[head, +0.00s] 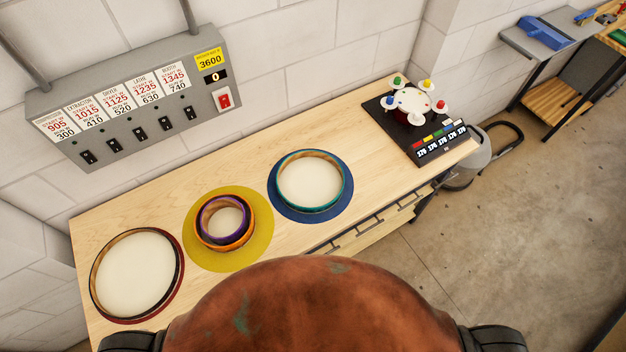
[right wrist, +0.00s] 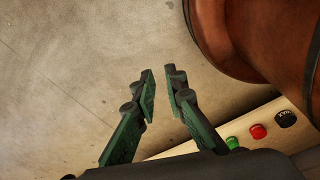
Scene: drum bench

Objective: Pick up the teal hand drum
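The teal hand drum (head: 310,181) is a round hoop with a teal rim and a pale head. It lies flat on a round blue mat (head: 274,201) near the middle of the wooden bench. My right gripper (right wrist: 163,88) shows in the right wrist view, with a gap between its two green-padded fingers and nothing in it. Bare floor shows beyond its fingertips, and the drum is not in that view. My left gripper is in neither view.
A purple hoop sits within an orange hoop (head: 225,224) on a yellow mat (head: 262,240), left of the teal drum. A large dark-rimmed drum (head: 136,272) lies at far left. A black board with colored pieces (head: 424,147) is at right. A grey switch panel (head: 130,105) hangs behind.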

